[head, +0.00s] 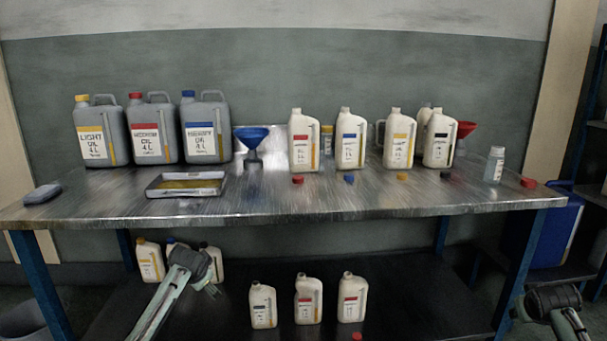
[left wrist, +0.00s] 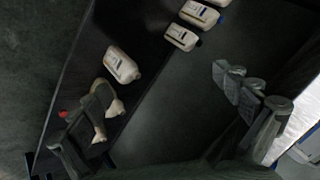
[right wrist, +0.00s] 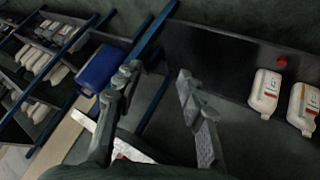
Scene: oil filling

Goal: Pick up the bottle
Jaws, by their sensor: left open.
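White oil bottles stand on the steel table: red-label (head: 304,140), blue-label (head: 350,138), yellow-label (head: 399,138) and black-label (head: 438,138). On the lower shelf stand white bottles with a dark label (head: 263,305), a red-and-dark label (head: 308,300) and a red label (head: 352,297). Several more (head: 150,260) stand at the shelf's left, partly behind my left gripper (head: 207,281). In the left wrist view, this gripper (left wrist: 170,98) is open and empty, with a white bottle (left wrist: 122,65) near one finger. My right gripper (right wrist: 157,80) is open and empty, right of the table in the head view.
Grey oil cans (head: 152,133), a blue funnel (head: 251,138), a metal tray (head: 187,190) and loose caps (head: 297,179) are on the table (head: 330,195). Blue table legs (head: 525,265) flank the dark lower shelf (head: 410,305). A blue container (head: 560,230) stands at the right.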

